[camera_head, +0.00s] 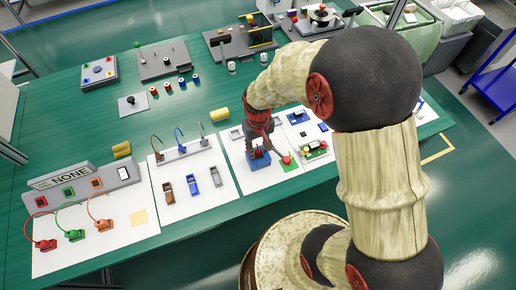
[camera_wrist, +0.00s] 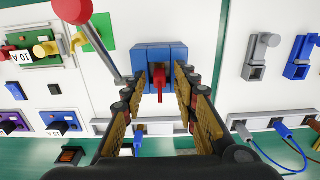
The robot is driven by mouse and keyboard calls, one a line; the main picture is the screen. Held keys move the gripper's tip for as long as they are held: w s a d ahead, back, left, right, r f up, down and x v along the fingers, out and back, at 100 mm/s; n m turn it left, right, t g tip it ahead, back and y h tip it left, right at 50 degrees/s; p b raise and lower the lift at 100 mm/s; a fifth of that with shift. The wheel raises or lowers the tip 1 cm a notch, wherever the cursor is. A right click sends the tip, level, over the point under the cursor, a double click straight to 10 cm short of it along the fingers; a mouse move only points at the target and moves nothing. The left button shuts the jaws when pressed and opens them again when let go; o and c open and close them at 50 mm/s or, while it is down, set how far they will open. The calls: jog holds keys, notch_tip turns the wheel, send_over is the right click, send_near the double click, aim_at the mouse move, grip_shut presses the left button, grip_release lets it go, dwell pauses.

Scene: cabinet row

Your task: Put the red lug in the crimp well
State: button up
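The crimp block is a blue block (camera_wrist: 160,56) at the top middle of the wrist view, with a dark opening in its near face. The red lug (camera_wrist: 159,76) sits at that opening, its thin end pointing toward me. How deep it sits is not clear. My gripper (camera_wrist: 160,76) has one finger on each side of the lug, with visible gaps, so it looks open. In the head view, my gripper (camera_head: 258,143) is right above and behind the blue block (camera_head: 259,161), and the lug is hidden there.
A lever with a red ball (camera_wrist: 72,10) rises close left of the block. Grey and blue connectors (camera_head: 193,186) lie on the white mat to the left in the head view.

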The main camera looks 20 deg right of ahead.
jog(key=shift+r, duration=0.1)
notch_tip(320, 180, up, 12)
jog(key=p, duration=0.3)
notch_tip(320, 180, up, 13)
jog(key=t, duration=0.3)
send_over(258, 151)
jog(key=s, duration=0.5)
jog(key=s+r+t, duration=0.2)
jog(key=s+r, duration=0.5)
jog(key=s, duration=0.1)
jog(key=shift+s+r+t, duration=0.2)
jog(key=shift+s+t, duration=0.1)
jog(key=shift+s, duration=0.1)
jog(key=shift+c, duration=0.7)
